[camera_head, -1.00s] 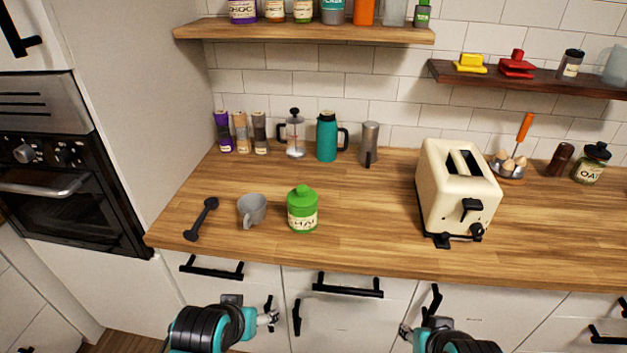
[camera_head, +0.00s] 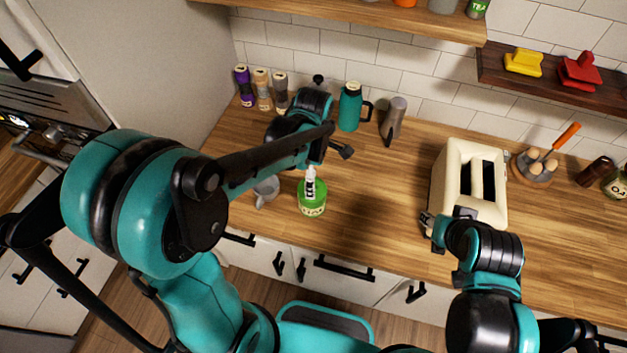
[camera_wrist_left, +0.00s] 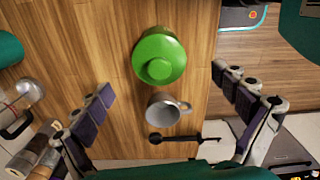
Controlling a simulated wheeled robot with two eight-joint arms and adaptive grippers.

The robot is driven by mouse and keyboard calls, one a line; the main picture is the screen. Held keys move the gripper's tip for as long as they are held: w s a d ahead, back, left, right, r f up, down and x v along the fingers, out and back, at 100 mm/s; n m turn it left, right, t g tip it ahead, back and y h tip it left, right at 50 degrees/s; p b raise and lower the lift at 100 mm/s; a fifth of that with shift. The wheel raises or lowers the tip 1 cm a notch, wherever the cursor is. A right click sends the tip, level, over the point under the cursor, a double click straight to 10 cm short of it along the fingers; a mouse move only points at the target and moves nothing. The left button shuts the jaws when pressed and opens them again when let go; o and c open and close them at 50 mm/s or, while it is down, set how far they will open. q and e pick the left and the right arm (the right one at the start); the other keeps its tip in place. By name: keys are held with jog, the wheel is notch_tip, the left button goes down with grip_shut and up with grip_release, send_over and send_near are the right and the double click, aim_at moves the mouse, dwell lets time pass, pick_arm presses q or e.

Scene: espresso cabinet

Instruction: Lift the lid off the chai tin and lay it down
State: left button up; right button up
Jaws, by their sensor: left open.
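The green chai tin (camera_head: 312,208) stands on the wooden counter near its front edge, with its round knobbed green lid on. In the left wrist view the lid (camera_wrist_left: 160,56) shows from above, between and beyond the two spread fingers. My left gripper (camera_head: 312,181) is open above the tin and hides part of the lid in the head view; it also shows in the left wrist view (camera_wrist_left: 164,88), with nothing between its fingers. My right gripper (camera_head: 428,224) is in front of the toaster's left side; its finger opening is too small to tell.
A grey mug (camera_head: 266,188) stands just left of the tin, and a dark spoon (camera_wrist_left: 180,139) lies beyond it. The cream toaster (camera_head: 452,185) stands to the right. Counter between tin and toaster is clear.

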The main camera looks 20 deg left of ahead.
pick_arm(q)
notch_tip(320, 180, down, 6)
jog(key=shift+w+a+f+b, duration=0.1)
jog(key=shift+w+b, duration=0.05)
jog(key=shift+b, duration=0.45)
jog(key=c, duration=1)
